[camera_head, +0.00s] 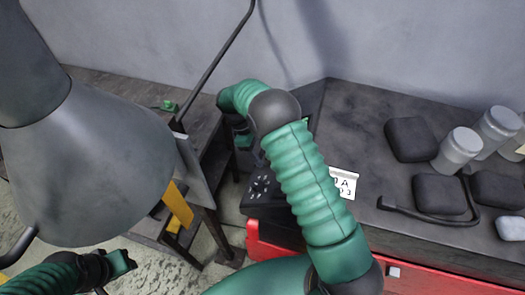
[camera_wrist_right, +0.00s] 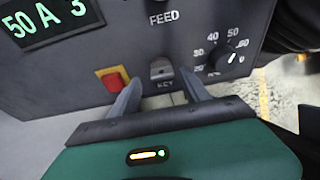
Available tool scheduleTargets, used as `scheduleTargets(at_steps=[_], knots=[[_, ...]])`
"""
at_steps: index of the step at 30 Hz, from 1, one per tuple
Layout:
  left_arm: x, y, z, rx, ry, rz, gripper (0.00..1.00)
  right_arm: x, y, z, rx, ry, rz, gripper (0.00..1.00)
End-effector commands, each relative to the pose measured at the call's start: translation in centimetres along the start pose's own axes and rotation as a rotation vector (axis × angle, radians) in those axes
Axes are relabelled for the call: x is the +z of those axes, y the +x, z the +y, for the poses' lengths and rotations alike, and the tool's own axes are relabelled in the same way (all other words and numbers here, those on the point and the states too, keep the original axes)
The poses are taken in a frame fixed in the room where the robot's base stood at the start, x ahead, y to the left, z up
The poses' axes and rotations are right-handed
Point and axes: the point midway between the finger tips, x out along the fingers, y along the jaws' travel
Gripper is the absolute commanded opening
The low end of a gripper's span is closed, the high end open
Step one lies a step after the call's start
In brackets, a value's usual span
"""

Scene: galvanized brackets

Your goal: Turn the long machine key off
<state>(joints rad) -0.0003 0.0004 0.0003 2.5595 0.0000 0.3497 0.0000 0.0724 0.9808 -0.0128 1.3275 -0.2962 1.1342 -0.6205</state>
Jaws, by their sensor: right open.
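The machine key (camera_wrist_right: 160,68) is a small grey metal piece on the dark control panel (camera_wrist_right: 75,85), above the label KEY. My right gripper (camera_wrist_right: 160,76) is open in the wrist view, with one fingertip on each side of the key's area; I cannot tell whether either touches it. In the head view my green right arm reaches to the machine, and its gripper (camera_head: 243,140) is mostly hidden beside the panel. My left gripper (camera_head: 120,264) is low at the left in the head view, away from the machine; its jaws are unclear.
A red button (camera_wrist_right: 113,80) on a yellow plate is left of the key. A numbered dial (camera_wrist_right: 231,57) is to its right, and a lit display (camera_wrist_right: 45,20) is at upper left. A large grey cone (camera_head: 90,150) fills the head view's left. Dark blocks and jars (camera_head: 457,150) stand on the bench at right.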

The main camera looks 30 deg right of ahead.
Motion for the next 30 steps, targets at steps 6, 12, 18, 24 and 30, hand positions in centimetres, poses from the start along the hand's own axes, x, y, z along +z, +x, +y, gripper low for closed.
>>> scheduleTargets(at_steps=[6, 12, 18, 24, 30], knots=[[-0.1, -0.3, 0.0, 0.0, -0.001, 0.0, 0.36, 0.3, 1.4, 0.3, -0.001, 0.0, 0.003, 0.55], [0.0, -0.3, 0.0, 0.0, -0.001, 0.0, 0.36, 0.2, 1.5, 0.5, -0.003, -0.001, 0.004, 0.49], [-0.1, -0.3, 0.0, 0.0, 0.0, 0.0, 0.36, 0.2, 1.3, 0.3, -0.001, -0.001, 0.002, 0.23], [0.0, -0.3, 0.0, 0.0, -0.001, 0.0, 0.36, 0.2, 1.2, 0.5, 0.003, 0.001, 0.003, 0.0], [-0.1, -0.3, 0.0, 0.0, -0.001, 0.0, 0.36, 0.1, 1.1, 0.5, 0.003, 0.0, 0.006, 0.0]])
